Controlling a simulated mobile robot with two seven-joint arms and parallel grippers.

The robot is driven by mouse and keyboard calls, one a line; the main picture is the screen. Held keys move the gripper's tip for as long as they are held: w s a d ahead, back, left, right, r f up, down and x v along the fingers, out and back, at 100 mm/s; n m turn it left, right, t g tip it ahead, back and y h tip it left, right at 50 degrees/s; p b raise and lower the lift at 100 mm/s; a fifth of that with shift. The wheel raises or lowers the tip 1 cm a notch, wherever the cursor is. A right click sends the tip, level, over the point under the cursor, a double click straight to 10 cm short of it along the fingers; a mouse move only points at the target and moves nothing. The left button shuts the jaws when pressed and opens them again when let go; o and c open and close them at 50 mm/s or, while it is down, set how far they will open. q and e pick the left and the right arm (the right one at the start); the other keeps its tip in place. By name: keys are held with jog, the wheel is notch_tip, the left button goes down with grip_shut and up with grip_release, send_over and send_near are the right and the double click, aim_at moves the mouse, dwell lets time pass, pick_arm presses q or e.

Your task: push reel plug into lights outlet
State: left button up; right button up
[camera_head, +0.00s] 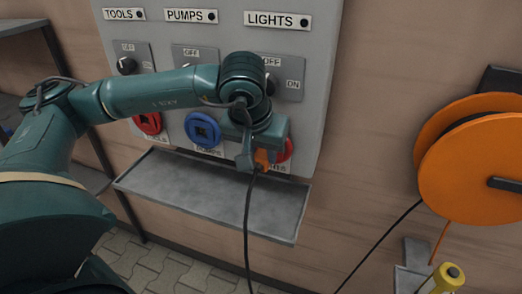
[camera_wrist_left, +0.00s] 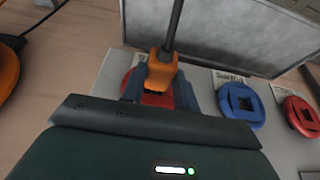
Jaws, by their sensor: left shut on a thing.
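The orange reel plug (camera_head: 262,160) is held in my left gripper (camera_head: 254,162), with its black cable hanging down. In the left wrist view the plug (camera_wrist_left: 161,70) sits between the fingers of the left gripper (camera_wrist_left: 160,92), which are shut on it. The red lights outlet (camera_head: 284,150) is under the LIGHTS label, mostly hidden behind the gripper. In the left wrist view the red outlet (camera_wrist_left: 133,84) shows around and behind the plug. The plug is in front of this outlet; I cannot tell whether it is inserted. My right gripper is not in view.
A blue pumps outlet (camera_head: 203,130) and a red tools outlet (camera_head: 148,124) are to the left on the grey panel (camera_head: 315,60). A metal shelf (camera_head: 215,195) juts out below. An orange cable reel (camera_head: 470,165) is on the right. A yellow object (camera_head: 447,278) stands at bottom right.

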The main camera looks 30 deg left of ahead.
pick_arm(q)
jog(key=shift+b, duration=0.8)
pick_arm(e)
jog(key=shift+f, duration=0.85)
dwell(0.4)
pick_arm(q)
jog(key=shift+w+a, duration=0.1)
jog(key=shift+w, duration=0.35)
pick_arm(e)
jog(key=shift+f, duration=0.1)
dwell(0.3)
pick_arm(q)
jog(key=o, duration=1)
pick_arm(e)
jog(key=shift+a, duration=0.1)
pick_arm(q)
jog(key=v, duration=0.3)
jog(key=shift+v, duration=5.1)
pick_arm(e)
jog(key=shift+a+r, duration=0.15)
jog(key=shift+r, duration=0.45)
pick_arm(q)
jog(key=shift+s+f, duration=0.1)
